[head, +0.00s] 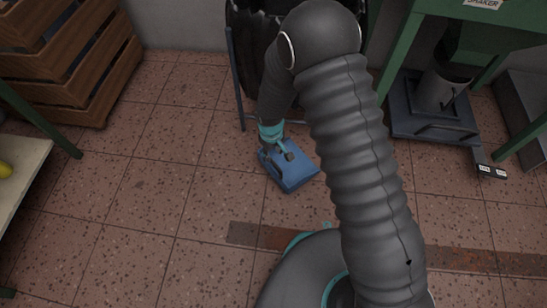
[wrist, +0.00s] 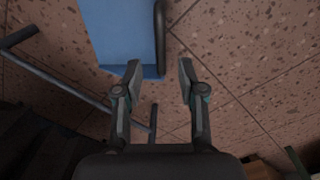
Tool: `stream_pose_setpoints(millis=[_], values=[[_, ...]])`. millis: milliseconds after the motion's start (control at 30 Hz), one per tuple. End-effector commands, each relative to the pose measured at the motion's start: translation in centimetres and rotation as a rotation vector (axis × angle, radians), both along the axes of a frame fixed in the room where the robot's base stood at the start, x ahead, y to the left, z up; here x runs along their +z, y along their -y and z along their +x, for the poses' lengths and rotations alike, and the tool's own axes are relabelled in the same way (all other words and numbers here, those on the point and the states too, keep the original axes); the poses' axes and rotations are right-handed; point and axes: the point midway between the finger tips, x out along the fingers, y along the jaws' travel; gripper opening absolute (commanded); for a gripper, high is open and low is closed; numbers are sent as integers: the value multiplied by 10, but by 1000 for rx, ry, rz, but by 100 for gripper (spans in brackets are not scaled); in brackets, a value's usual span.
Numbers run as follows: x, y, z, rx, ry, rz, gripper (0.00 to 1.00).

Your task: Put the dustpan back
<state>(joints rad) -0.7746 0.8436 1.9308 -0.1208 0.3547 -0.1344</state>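The blue dustpan (head: 300,176) is on or just above the tiled floor in the middle of the head view. In the wrist view the dustpan (wrist: 115,30) fills the top, with a dark bar-like handle (wrist: 160,35) along its right side. My gripper (head: 277,156) is at the dustpan's upper left end in the head view. In the wrist view my gripper (wrist: 158,72) has its two fingers spread apart with nothing between the tips. The left fingertip overlaps the dustpan's near edge; I cannot tell if they touch. The handle lies just ahead, in line with the gap.
A black bag (head: 248,50) on a metal stand (head: 236,80) is just behind my gripper. Wooden crates (head: 75,60) stand at the back left. A green bench (head: 400,45) with a machine (head: 435,105) is at the right. The floor (head: 150,180) at the left is clear.

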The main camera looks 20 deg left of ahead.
Motion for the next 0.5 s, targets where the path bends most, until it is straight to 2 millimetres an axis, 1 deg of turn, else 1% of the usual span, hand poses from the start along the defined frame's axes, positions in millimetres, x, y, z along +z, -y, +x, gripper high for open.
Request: stream_pose_setpoints(millis=[33, 200, 333, 500], values=[[11, -1, 0, 0, 2, 1, 40], [33, -1, -1, -1, 1, 1, 40], [41, -1, -2, -1, 0, 0, 40], [43, -1, -2, -1, -1, -1, 40]])
